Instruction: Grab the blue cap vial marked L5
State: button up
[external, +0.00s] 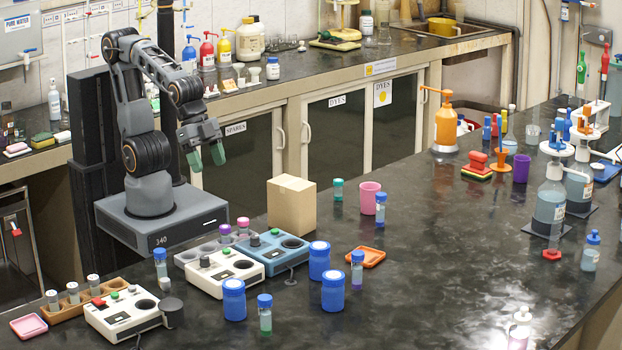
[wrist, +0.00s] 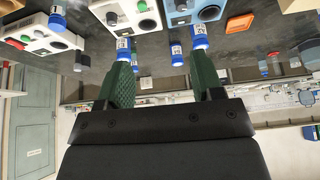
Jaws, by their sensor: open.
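Several slim clear vials with blue caps stand upright on the black bench in the external view: a left vial (external: 160,268), a front vial (external: 265,315), a middle vial (external: 357,270) and a back vial (external: 380,210). I cannot read L5 on any of them. My gripper (external: 206,156) hangs above the grey base, well behind and above these vials, with its green fingers apart and nothing between them. In the wrist view my gripper (wrist: 161,62) is also open, and several blue-capped containers show beyond its fingertips, their labels too small to read.
Larger blue-capped jars (external: 234,300) stand around the middle vials. White (external: 122,318) and blue (external: 272,254) instruments, a cardboard box (external: 291,205), an orange tray (external: 366,257) and a pink cup (external: 370,197) stand nearby. The bench's middle right is mostly clear.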

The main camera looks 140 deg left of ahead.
jog(key=w+d+t+b, duration=0.2)
jog(key=w+d, duration=0.1)
jog(key=w, duration=0.8)
jog(key=m+t+h+b, duration=0.3)
jog(key=t, duration=0.2)
send_over(265, 297)
jog(key=s+a, duration=0.2)
jog(key=s, duration=0.3)
notch_tip(265, 297, down, 6)
jog(key=shift+t, duration=0.3)
jog(key=f, duration=0.4)
jog(key=d+f, duration=0.1)
jog(key=f, duration=0.2)
jog(key=shift+w, duration=0.25)
jog(key=shift+f+p+x, duration=0.2)
jog(key=shift+p+x, duration=0.45)
jog(key=shift+x, duration=1.95)
jog(key=shift+s+h, duration=0.1)
jog(key=shift+h, duration=0.2)
jog(key=shift+c, duration=0.4)
jog(key=c, duration=0.9)
